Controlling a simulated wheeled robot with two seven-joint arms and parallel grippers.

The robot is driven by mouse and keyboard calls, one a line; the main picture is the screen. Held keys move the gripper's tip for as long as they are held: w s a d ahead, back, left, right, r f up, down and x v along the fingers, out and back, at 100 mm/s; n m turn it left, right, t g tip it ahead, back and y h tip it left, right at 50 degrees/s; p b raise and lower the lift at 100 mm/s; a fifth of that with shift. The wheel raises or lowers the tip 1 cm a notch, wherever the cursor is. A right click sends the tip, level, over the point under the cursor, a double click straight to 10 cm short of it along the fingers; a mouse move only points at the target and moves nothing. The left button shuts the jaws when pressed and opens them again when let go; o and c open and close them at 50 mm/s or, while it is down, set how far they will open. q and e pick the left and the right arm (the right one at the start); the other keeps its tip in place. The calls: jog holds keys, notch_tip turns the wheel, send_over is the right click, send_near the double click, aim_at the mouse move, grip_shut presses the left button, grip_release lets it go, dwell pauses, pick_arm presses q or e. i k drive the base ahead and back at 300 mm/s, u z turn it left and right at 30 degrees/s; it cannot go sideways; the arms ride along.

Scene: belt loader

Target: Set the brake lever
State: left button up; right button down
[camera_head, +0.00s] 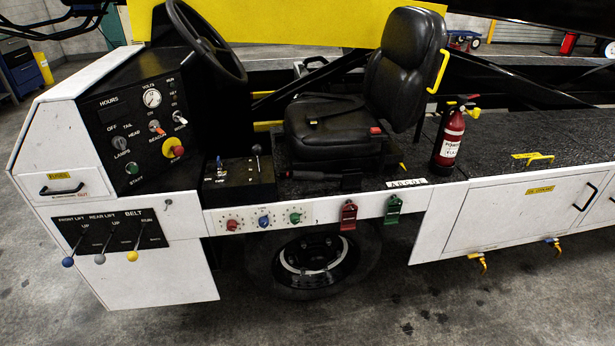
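No lever carries a readable brake label. A black lever handle (308,175) lies nearly flat along the base of the driver's seat, at its front edge. A small upright lever with a dark knob (257,151) stands on the black console (238,181) left of the seat, beside a small blue-topped lever (219,163). I cannot tell for sure which one is the brake lever. Neither of my grippers is in view, and nothing touches these levers.
The steering wheel (206,40) and dashboard (136,113) stand left of the seat (398,75). Blue, grey and yellow-knobbed levers stick out below the dashboard, the yellow one (132,256) rightmost. A fire extinguisher (449,138) stands right of the seat. The floor in front is clear.

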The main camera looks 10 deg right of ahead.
aim_at(302, 175)
jog(key=u, duration=0.35)
jog(key=i, duration=1)
jog(key=u, duration=0.1)
